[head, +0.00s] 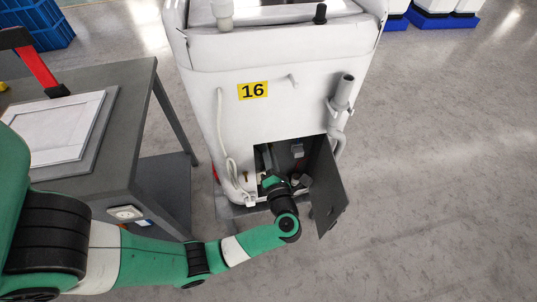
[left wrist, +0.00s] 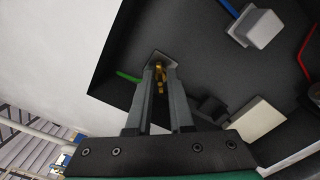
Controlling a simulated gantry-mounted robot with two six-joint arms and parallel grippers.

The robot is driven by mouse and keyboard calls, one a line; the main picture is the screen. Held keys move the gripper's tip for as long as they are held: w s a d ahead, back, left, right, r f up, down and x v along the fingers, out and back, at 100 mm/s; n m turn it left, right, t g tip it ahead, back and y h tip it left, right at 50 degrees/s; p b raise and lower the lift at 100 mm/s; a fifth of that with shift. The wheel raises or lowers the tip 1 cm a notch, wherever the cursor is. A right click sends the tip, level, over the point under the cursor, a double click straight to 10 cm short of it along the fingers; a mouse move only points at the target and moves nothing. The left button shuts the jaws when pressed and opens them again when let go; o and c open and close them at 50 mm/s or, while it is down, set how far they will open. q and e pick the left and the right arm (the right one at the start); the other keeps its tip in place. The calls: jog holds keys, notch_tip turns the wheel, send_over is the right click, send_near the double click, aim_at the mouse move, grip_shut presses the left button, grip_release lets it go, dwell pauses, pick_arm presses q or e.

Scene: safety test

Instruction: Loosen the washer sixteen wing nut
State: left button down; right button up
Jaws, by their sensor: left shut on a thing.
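The white washer (head: 215,110) carries a yellow label "16" (head: 252,91), and its low front compartment is open. My left gripper (head: 268,181) reaches into that opening. In the left wrist view the gripper's two grey fingers (left wrist: 160,76) are shut on the small brass wing nut (left wrist: 159,84), which sits in front of a small grey plate (left wrist: 162,60) on the dark inner wall. The fingers hide part of the nut. My right gripper is not in view.
The grey compartment door (head: 327,190) hangs open to the right of my left wrist. A grey table (head: 133,130) with a white framed panel (head: 62,130) stands at the left. Inside the compartment are a white block (left wrist: 257,118) and a light box (left wrist: 262,28). Floor at the right is clear.

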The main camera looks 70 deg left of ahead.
pick_arm(q)
jog(key=n+b, duration=0.4)
jog(key=n, duration=1.8)
dwell(0.4)
jog(key=c, duration=1)
grip_release()
